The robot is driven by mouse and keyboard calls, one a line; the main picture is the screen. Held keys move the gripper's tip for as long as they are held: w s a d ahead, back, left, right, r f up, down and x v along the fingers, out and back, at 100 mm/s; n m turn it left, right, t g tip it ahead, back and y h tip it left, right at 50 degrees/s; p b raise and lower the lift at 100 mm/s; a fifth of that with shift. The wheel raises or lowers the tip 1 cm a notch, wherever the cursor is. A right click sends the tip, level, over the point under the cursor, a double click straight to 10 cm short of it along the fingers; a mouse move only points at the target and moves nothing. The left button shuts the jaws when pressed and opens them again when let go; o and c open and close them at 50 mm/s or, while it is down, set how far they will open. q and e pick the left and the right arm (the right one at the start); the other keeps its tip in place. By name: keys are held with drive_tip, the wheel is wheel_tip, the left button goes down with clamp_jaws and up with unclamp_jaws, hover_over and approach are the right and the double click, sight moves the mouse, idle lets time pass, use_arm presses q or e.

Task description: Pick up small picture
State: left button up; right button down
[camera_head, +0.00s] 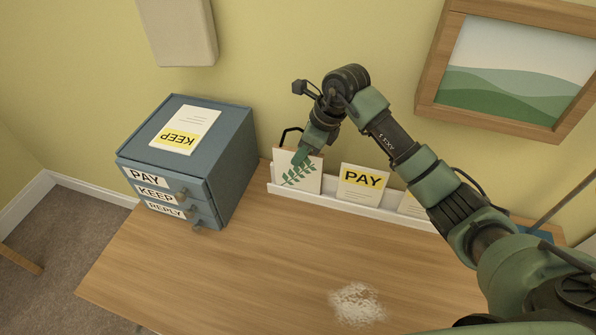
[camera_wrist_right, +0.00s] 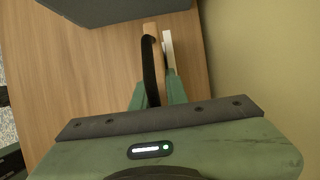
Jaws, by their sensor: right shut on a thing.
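The small picture (camera_head: 300,179), a white card with a green leaf print, stands upright at the left end of a white ledge (camera_head: 345,207) at the back of the desk. My right gripper (camera_head: 303,155) reaches down from above and is shut on its upper edge. In the right wrist view the picture (camera_wrist_right: 168,50) shows edge-on between the green fingers of the gripper (camera_wrist_right: 157,95), beside a dark curved strip. The picture's lower edge is at the ledge; I cannot tell whether it touches. My left gripper is not in view.
A blue-grey drawer box (camera_head: 232,150) with a KEEP card (camera_head: 185,131) on top stands left. A white powder patch (camera_head: 356,303) lies on the desk (camera_head: 230,265). A framed landscape (camera_head: 425,95) hangs above.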

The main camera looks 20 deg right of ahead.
sight(300, 129)
drive_tip(key=shift+r, duration=0.1)
idle(0.6)
wheel_tip(300, 129, up, 10)
drive_tip(key=shift+f+b, duration=0.1)
drive_tip(key=shift+b, duration=0.8)
